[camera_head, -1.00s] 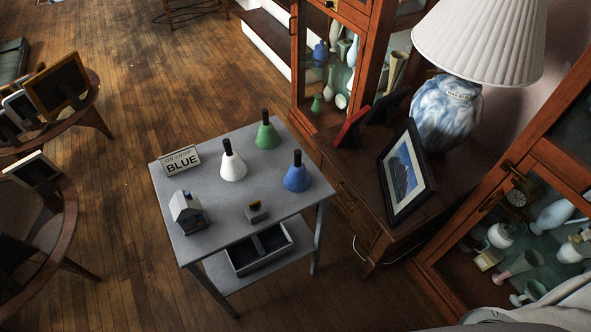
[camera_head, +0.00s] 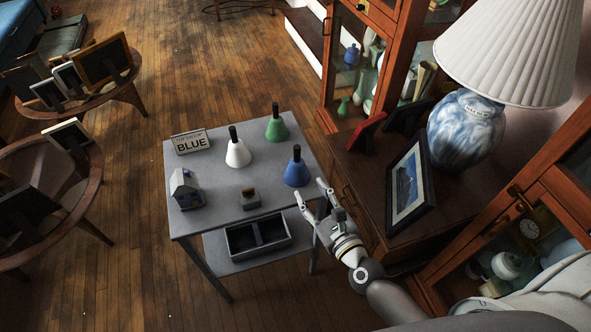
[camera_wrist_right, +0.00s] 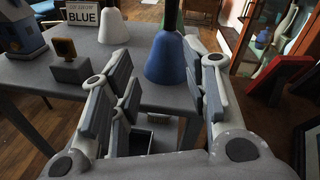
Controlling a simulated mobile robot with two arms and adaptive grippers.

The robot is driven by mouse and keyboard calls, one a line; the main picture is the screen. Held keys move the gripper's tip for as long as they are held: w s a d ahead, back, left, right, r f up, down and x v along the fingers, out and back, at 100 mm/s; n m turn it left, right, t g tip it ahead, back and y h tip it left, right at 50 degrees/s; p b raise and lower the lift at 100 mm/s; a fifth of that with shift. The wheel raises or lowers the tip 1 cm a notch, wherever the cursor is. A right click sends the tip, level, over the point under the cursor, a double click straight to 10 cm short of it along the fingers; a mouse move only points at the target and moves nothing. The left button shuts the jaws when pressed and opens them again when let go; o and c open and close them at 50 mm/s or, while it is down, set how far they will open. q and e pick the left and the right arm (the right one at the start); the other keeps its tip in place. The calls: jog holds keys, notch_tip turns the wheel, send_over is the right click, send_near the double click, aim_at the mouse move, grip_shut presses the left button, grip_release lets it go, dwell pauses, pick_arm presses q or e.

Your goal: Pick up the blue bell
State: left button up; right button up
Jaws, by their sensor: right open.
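The blue bell (camera_head: 297,171) stands upright with its black handle up, near the right edge of the grey table (camera_head: 215,219). In the right wrist view the blue bell (camera_wrist_right: 168,62) stands ahead, beyond and between the fingers. My right gripper (camera_head: 312,195) is open and empty at the table's right front edge, just short of the bell and apart from it. Its two fingers also show in the right wrist view (camera_wrist_right: 160,100). My left gripper is not in view.
A white bell (camera_head: 237,151), a green bell (camera_head: 277,127), a "BLUE" sign (camera_head: 191,142), a small house (camera_head: 186,190) and a small block (camera_head: 250,199) share the tabletop. A black tray (camera_head: 258,237) lies on the lower shelf. A cabinet with a picture frame (camera_head: 408,186) and a lamp (camera_head: 466,130) stands close on the right.

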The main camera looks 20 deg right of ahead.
aim_at(299, 154)
jog(key=w+r+m, duration=0.1)
jog(key=w, duration=0.1)
jog(key=w+r+m, duration=0.1)
jog(key=w, duration=0.1)
jog(key=w+r+m+p, duration=0.1)
jog(key=w, duration=0.1)
jog(key=shift+w+a+r+t, duration=0.15)
jog(key=shift+w+a+t, duration=0.15)
jog(key=shift+t, duration=0.1)
jog(key=shift+w+r, duration=0.1)
jog(key=shift+w, duration=0.3)
jog(key=w+p, duration=0.1)
jog(key=w, duration=0.3)
jog(key=shift+w+r, duration=0.15)
jog(key=shift+r, duration=0.05)
jog(key=shift+w+a, duration=0.1)
jog(key=shift+w, duration=0.1)
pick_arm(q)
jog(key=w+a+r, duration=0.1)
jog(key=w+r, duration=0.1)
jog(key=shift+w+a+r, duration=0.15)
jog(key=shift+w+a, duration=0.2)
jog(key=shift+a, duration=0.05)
pick_arm(e)
grip_shut()
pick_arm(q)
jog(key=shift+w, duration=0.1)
